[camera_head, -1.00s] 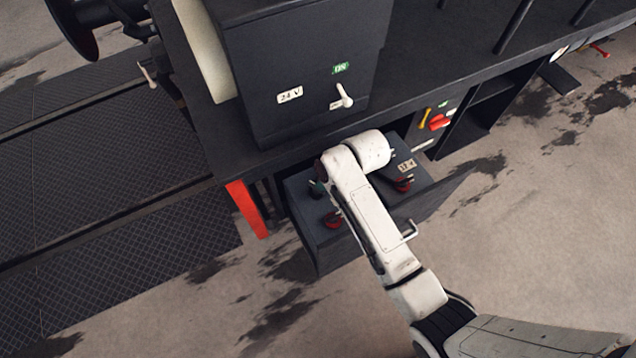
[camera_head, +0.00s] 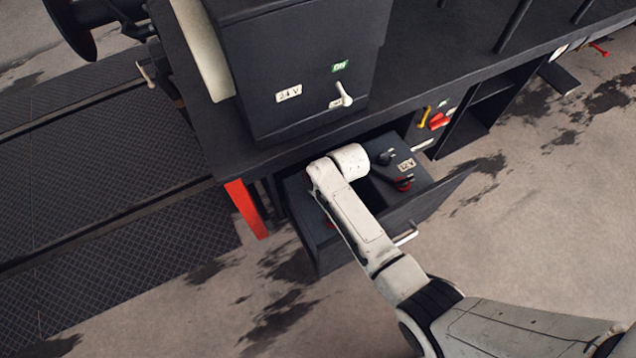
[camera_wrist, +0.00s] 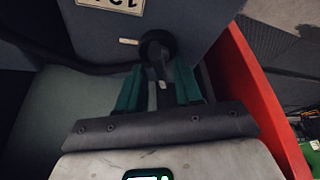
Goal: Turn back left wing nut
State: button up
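The left wing nut is a dark shape (camera_wrist: 158,72) on a black ring-shaped terminal (camera_wrist: 158,40) of the left battery (camera_wrist: 195,20), seen in the wrist view. My gripper (camera_wrist: 157,88) has its two teal fingers spread, one on each side of the dark wing nut, with a gap between. Whether the fingers touch it is hard to tell. In the head view my arm hides the gripper and this wing nut. The right battery with a 12 V label (camera_head: 406,165) shows a black terminal (camera_head: 385,157) and a red one (camera_head: 403,184).
The batteries stand in an open dark drawer with a light handle (camera_head: 406,235). Above is a 24 V box (camera_head: 300,75) with a white lever (camera_head: 344,96). A red switch (camera_head: 439,121) is at right.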

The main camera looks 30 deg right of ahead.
grip_shut()
jog(key=shift+m, duration=0.5)
jog(key=m+h, duration=0.1)
jog(key=m, duration=0.2)
jog(key=shift+a+h+p, duration=0.15)
jog(key=shift+h+p, duration=0.15)
jog(key=m+h, duration=0.1)
jog(key=m, duration=0.2)
jog(key=shift+f+m+b, duration=0.1)
jog(key=shift+m+b, duration=0.2)
jog(key=m+h+b, duration=0.1)
jog(key=m+h, duration=0.1)
jog(key=m, duration=0.2)
jog(key=shift+a+b, duration=0.15)
jog(key=shift+b, duration=0.2)
jog(key=shift+w+m+g+h+b, duration=0.1)
jog(key=shift+m+g+h+b, duration=0.25)
jog(key=shift+m, duration=0.7)
jog(key=shift+m+g+h+b, duration=0.15)
jog(key=shift+m+g+b, duration=0.3)
jog(key=shift+m, duration=0.6)
